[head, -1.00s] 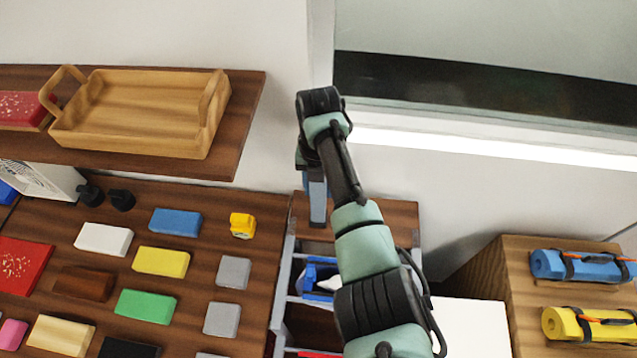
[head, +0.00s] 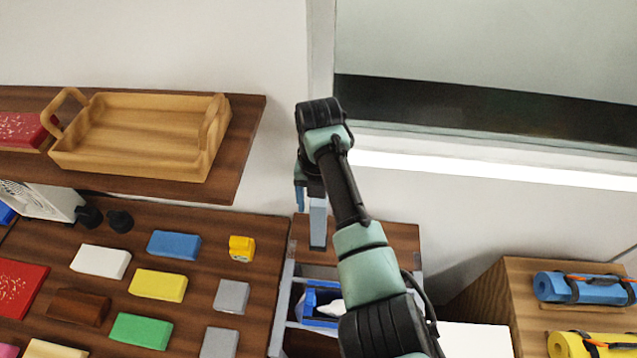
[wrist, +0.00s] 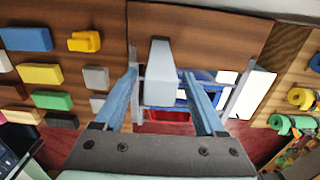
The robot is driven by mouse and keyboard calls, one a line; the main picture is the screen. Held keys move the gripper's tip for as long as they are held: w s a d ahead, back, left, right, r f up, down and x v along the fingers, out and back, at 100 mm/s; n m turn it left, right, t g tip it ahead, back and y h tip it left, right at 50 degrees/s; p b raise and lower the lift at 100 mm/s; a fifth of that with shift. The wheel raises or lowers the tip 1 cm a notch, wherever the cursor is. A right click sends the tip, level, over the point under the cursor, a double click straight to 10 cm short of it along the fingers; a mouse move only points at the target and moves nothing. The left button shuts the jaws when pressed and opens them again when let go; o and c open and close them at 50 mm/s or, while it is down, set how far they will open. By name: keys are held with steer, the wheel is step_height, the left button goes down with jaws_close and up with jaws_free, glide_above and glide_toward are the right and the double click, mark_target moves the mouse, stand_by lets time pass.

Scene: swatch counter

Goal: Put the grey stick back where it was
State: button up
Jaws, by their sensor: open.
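The grey stick (head: 318,224) stands upright on the brown top of the narrow shelf unit, beneath the end of my arm. In the wrist view the stick (wrist: 160,88) lies between my two blue fingers, with a clear gap on each side. My gripper (wrist: 159,74) is open and does not appear to touch it. In the head view one blue finger of my gripper (head: 306,200) shows left of the stick; the other finger is hidden.
The shelf unit's brown top (head: 385,238) is otherwise bare, with a blue bin (head: 318,303) below. Left is a counter with coloured blocks, grey swatches (head: 231,296) and a yellow toy (head: 242,248). A wooden tray (head: 140,135) sits on a shelf above. Rolled mats (head: 580,287) lie at right.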

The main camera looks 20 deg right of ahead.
step_height(320, 180, up, 10)
steer(key=shift+f+b, duration=0.1)
steer(key=shift+b, duration=0.7)
